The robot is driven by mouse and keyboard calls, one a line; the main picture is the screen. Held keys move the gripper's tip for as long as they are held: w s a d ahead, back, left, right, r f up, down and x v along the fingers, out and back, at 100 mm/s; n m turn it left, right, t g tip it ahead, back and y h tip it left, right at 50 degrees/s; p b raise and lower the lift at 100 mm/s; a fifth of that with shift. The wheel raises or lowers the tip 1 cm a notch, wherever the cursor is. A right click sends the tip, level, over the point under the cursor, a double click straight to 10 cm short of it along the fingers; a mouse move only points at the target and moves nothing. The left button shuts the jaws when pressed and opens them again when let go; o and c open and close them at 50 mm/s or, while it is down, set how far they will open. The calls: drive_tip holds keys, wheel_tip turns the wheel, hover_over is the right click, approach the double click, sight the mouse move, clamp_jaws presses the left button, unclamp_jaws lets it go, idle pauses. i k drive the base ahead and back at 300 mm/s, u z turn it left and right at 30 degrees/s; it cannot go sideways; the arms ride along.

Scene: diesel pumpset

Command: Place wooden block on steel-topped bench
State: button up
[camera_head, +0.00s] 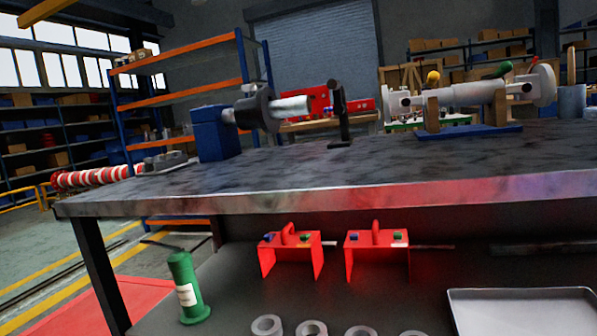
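The steel-topped bench (300,185) fills the middle of the view, its worn grey top seen from a low angle with a bright front edge. No loose wooden block shows clearly. Two upright wooden pieces (432,114) stand under a white-grey pipe-like assembly (465,94) on a blue base (456,132) at the right of the top. I cannot tell whether either is the task's block. My gripper is not in view, so I cannot see whether it holds anything.
A blue block-like fixture (216,133) with a cone and cylinder, and a black stand (341,115), stand along the back. The top's front strip is clear. The lower shelf holds red brackets (290,250), a green canister (187,288), several rings and a metal tray (522,312).

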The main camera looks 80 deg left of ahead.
sight(318, 170)
drive_tip(key=z, duration=1.05)
drive_tip(key=i, duration=0.1)
drive_tip(key=u, duration=2.05)
